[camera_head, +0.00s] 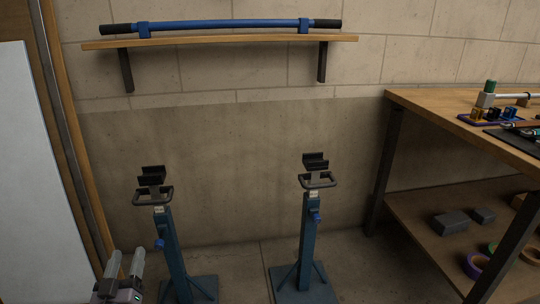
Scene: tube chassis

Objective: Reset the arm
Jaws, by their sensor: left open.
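My left gripper (126,262) shows at the bottom left edge of the head view. Its two grey fingers point up and stand apart with nothing between them. It is left of the nearer blue stand and appears apart from it. The rest of my left arm is cut off by the frame's lower edge. My right gripper is not in view.
Two blue stands with black cradles, left (168,240) and right (309,235), stand empty on the floor. A blue bar (225,25) rests on a wall shelf (220,40). A wooden workbench (430,105) with tools is at right. Floor between the stands is clear.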

